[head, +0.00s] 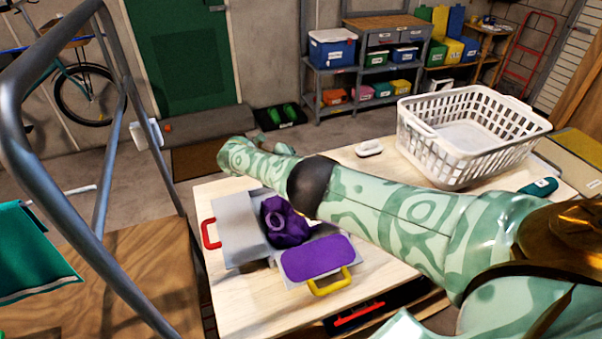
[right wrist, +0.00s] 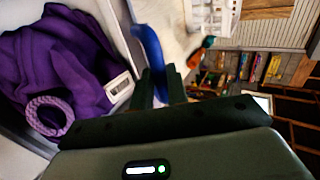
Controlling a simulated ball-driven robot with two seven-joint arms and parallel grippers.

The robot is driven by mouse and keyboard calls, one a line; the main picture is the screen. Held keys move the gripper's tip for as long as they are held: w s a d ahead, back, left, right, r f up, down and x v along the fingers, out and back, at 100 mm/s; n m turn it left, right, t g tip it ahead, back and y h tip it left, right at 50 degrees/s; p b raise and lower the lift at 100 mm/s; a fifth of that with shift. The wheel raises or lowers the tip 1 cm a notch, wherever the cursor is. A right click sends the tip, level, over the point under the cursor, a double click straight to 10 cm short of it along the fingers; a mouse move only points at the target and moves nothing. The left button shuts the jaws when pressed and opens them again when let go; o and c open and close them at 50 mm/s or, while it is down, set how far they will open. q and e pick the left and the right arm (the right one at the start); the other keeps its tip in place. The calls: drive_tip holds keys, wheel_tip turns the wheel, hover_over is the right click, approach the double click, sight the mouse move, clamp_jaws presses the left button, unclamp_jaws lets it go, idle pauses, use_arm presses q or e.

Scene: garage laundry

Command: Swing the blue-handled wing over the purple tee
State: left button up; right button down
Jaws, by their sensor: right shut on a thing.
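The purple tee (head: 285,222) lies bunched in the middle of a grey folding board, partly covered by my right arm in the head view. Its fabric (right wrist: 60,65) and ring-shaped collar (right wrist: 48,115) show large in the right wrist view. The blue handle (right wrist: 148,45) is between the fingers of my right gripper (right wrist: 163,85), which is shut on it. The blue-handled wing is mostly hidden behind my arm in the head view, so its tilt cannot be told. The red-handled wing (head: 238,225) is on the left. A flat purple panel (head: 318,257) with a yellow handle (head: 330,284) is in front. My left gripper is not in view.
The board rests on a light wooden table (head: 245,300). A white laundry basket (head: 470,130) stands at the table's back right, with a teal item (head: 540,187) in front of it. A small white object (head: 369,148) is near the back edge. A grey metal frame (head: 110,200) stands left.

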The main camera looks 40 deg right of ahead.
drive_tip(key=c, duration=1.4)
unclamp_jaws()
drive_tip(key=shift+s+d+f, duration=0.3)
drive_tip(key=shift+s+f, duration=0.05)
drive_tip(key=shift+f, duration=0.15)
drive_tip(key=shift+c, duration=0.2)
drive_tip(key=shift+o, duration=0.4)
drive_tip(key=shift+w+d, duration=0.2)
drive_tip(key=shift+d, duration=0.15)
drive_tip(key=b+v, duration=0.5)
drive_tip(key=v, duration=1.1)
drive_tip(key=shift+a+r, duration=0.15)
drive_tip(key=shift+a, duration=0.05)
drive_tip(key=shift+w, duration=0.1)
